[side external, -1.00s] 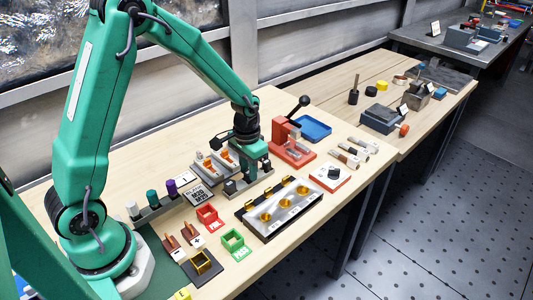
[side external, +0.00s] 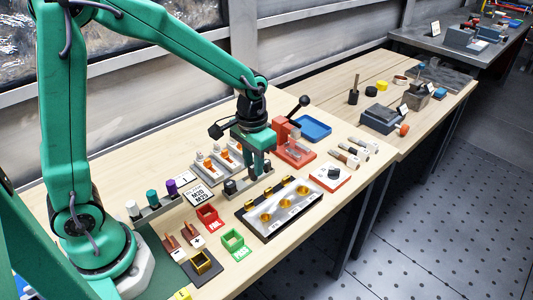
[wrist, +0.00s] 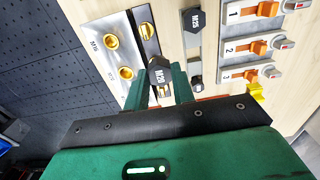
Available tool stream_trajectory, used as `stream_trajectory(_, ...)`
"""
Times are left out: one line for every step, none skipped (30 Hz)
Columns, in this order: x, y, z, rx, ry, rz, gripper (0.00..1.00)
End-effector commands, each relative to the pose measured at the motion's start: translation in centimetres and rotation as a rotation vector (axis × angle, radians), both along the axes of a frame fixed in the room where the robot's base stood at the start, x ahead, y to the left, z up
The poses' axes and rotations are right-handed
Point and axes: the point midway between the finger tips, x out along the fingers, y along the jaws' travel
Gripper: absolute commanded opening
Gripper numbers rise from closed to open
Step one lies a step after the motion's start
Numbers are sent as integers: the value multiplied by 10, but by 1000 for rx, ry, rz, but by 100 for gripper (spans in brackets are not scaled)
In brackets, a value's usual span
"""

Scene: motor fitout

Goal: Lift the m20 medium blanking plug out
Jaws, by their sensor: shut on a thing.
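The M20 blanking plug (wrist: 158,75) is black with a white M20 label on its top. In the wrist view it sits between the two green fingers of my gripper (wrist: 162,88), which is shut on it. The plug appears clear of the grey rack (wrist: 194,50), whose middle shows bare. In the side external view my gripper (side external: 258,172) is just above the rack, and its fingers hide most of the plug. The larger M25 plug (wrist: 194,19) and a smaller black plug (wrist: 195,81) stand in the rack.
A metal plate with brass-ringed holes (side external: 283,205) lies in front of the rack. Numbered stations with orange levers (wrist: 255,42) stand behind it. A red press (side external: 291,147) and a white tile with a black knob (side external: 333,175) are to the right.

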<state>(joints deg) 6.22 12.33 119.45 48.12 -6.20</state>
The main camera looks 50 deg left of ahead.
Motion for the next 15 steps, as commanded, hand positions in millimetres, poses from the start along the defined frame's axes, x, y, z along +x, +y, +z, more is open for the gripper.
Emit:
stream_trajectory(-4,-8,6,0,-3,-5,4)
stream_trajectory(-6,-12,8,0,-2,-5,4)
stream_trajectory(-9,-17,11,0,-1,-4,4)
stream_trajectory(-11,-20,14,0,-2,-4,4)
stream_trajectory(-12,-23,16,0,-2,-3,4)
stream_trajectory(-14,-27,18,0,-1,-3,4)
stream_trajectory(-16,-30,20,0,0,-3,4)
stream_trajectory(-17,-32,21,0,0,-2,4)
stream_trajectory(-18,-34,23,0,0,-2,4)
stream_trajectory(-19,-36,24,0,-1,-1,4)
stream_trajectory(-19,-37,25,0,-1,-2,4)
stream_trajectory(-20,-39,26,0,0,-1,4)
stream_trajectory(-21,-39,26,0,0,-1,4)
stream_trajectory(-21,-40,27,0,0,0,4)
stream_trajectory(-22,-40,27,0,1,0,4)
